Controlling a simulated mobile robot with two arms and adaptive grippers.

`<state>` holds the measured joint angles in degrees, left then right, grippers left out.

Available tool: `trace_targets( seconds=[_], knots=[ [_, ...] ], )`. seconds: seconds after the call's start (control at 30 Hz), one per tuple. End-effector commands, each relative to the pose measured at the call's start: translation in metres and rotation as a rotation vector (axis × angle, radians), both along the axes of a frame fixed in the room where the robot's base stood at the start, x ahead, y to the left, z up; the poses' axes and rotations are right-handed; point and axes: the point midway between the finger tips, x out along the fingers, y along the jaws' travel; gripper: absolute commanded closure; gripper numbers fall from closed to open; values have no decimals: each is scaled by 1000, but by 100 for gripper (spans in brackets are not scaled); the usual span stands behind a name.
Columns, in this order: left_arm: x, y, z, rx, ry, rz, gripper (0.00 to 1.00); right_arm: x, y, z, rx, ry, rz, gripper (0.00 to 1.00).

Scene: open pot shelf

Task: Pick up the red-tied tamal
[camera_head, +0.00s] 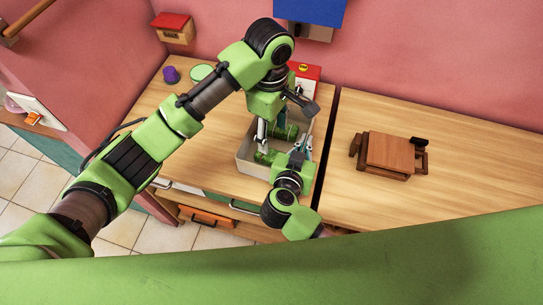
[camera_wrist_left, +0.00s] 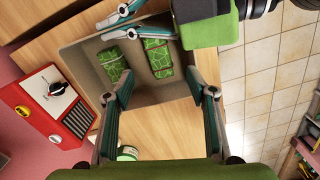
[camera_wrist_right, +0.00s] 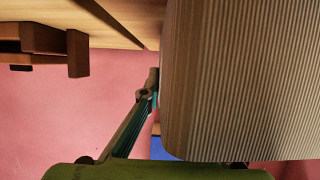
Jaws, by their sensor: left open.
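Two green-wrapped tamales lie in an open beige bin (camera_wrist_left: 75,58). In the left wrist view one tamal (camera_wrist_left: 114,66) is at the left and the other tamal (camera_wrist_left: 158,58) at the right.
A red-and-white box (camera_wrist_left: 50,105) stands beside the bin. A purple object (camera_head: 171,75) and a green-rimmed round item (camera_head: 201,72) are at the back left. A small wooden piece (camera_head: 390,153) sits on the right counter (camera_head: 470,150), which is otherwise clear.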

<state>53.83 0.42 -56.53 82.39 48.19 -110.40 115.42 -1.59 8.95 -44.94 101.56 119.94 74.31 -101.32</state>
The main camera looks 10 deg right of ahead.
Motion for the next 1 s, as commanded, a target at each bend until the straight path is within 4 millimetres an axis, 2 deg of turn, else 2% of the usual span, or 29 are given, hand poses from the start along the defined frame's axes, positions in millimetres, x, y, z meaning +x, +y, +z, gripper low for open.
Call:
trace_targets(
  seconds=[0.1, 0.27, 0.6, 0.87, 1.0],
  knots=[
    [0, -2, 3, 16, -11, 114, 49, 0, 0, 0, 0, 1, 0, 100],
    [-1, -3, 1, 26, -18, 192, 49, 0, 0, 0, 0, 1, 0, 100],
    [-1, -2, -52, 28, -17, 203, 49, 0, 0, 0, 0, 1, 0, 100],
    [1, 0, -73, 28, -18, 204, 49, 0, 0, 0, 0, 1, 0, 100],
    [4, 4, -95, 29, -17, 204, 49, 0, 0, 0, 0, 1, 0, 100]
  ],
)
